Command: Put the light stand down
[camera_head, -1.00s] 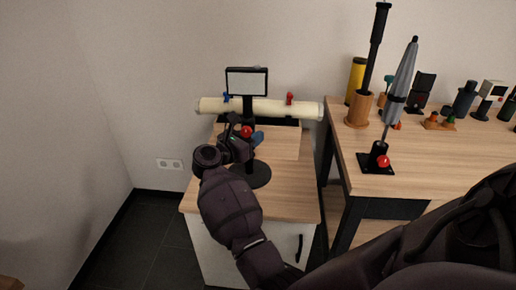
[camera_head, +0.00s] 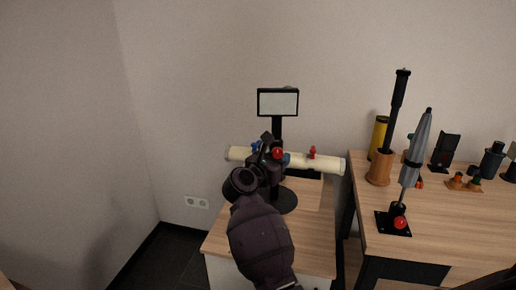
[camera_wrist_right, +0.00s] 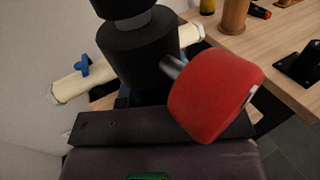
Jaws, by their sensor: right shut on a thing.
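The light stand has a pale rectangular panel with a black frame (camera_head: 278,102), a black pole, a red knob (camera_head: 278,153) and a round black base (camera_head: 284,201). My right gripper (camera_head: 269,160) is shut on its pole near the red knob, and the stand is upright. In the head view the base shows against the wooden top of the white cabinet (camera_head: 230,243); whether it touches that top I cannot tell. In the right wrist view the black collar (camera_wrist_right: 140,55) and red knob (camera_wrist_right: 215,98) fill the middle; the base is hidden. My left gripper is not in view.
Behind the stand a cream roll (camera_head: 325,163) with blue and red knobs lies across the cabinet. The cabinet top's front part is clear.

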